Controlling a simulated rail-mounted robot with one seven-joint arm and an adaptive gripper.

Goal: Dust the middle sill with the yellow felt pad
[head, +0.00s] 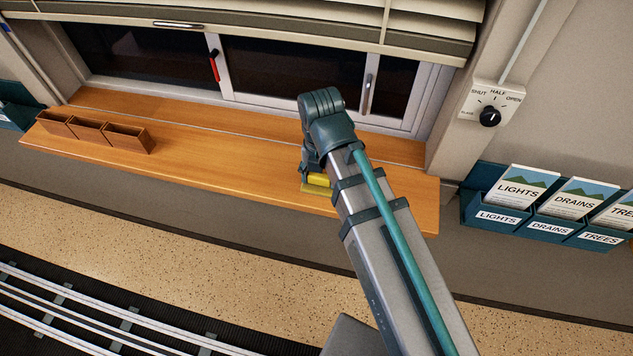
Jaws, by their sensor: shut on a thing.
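The yellow felt pad (316,187) shows in the head view, low against the wooden sill (220,165) under the window, right of the sill's middle. My gripper (310,172) points down over it and is shut on it. My arm hides the right part of the pad and part of the sill. I cannot tell whether the pad presses on the sill or hovers just above it. Only one sill shows clearly.
A brown three-part box (90,130) stands on the sill's left end. The sill between box and pad is clear. Teal leaflet racks (535,222) and a blind dial (489,116) are on the right wall. The window has a red handle (214,67) and a half-lowered blind (300,30).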

